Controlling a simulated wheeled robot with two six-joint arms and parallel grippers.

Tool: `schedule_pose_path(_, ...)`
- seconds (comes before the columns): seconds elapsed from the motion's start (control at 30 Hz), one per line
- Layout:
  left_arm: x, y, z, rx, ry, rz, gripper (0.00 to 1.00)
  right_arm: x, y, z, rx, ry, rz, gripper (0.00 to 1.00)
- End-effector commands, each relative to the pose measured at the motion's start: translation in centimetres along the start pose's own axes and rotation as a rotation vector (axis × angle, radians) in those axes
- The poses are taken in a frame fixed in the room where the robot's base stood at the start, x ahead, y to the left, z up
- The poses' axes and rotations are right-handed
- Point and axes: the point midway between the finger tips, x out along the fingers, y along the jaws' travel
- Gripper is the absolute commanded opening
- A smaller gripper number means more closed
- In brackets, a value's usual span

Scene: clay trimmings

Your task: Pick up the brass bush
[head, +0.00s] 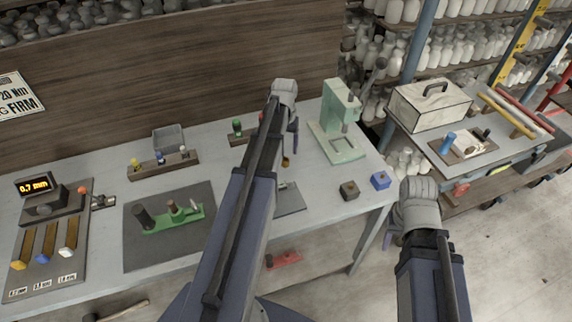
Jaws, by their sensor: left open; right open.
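A small brass-coloured piece (285,162), which looks like the brass bush, sits on the grey workbench just right of my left forearm. Its shape is too small to make out fully. My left gripper (291,143) is open and points down over the bench, a little above and behind the piece in the picture. My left arm hides part of that gripper. My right gripper (396,239) is open, off the bench's right front edge and away from the piece, mostly hidden behind its wrist.
A pale green press (338,142) stands right of my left gripper. A dark block (349,190) and a blue block (381,180) lie near the right edge. A green fixture on a dark mat (140,255) and a peg rack (165,167) are at left. A cart (525,150) stands at right.

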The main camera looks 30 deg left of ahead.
Motion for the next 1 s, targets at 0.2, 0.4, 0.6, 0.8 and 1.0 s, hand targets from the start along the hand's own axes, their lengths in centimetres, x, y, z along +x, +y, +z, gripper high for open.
schedule_pose_path(0.2,1.1,0.0,0.0,0.000,0.000,0.000,0.73,1.1,-0.1,-0.1,0.000,0.000,0.000,0.50)
schedule_pose_path(0.4,2.0,0.1,0.1,0.001,0.000,0.000,0.73,2.0,-0.2,-0.1,0.000,0.000,0.000,0.50)
schedule_pose_path(0.6,4.5,0.2,0.3,0.001,0.000,0.000,0.73,4.5,-0.4,-0.3,0.000,0.000,0.000,0.50)
schedule_pose_path(0.8,6.4,0.2,0.3,0.000,0.000,0.000,0.73,6.3,-0.6,-0.4,0.000,0.000,0.000,0.50)
schedule_pose_path(1.0,6.2,0.2,0.3,0.000,0.000,0.000,0.73,6.2,-0.6,-0.4,0.000,0.000,0.000,0.50)
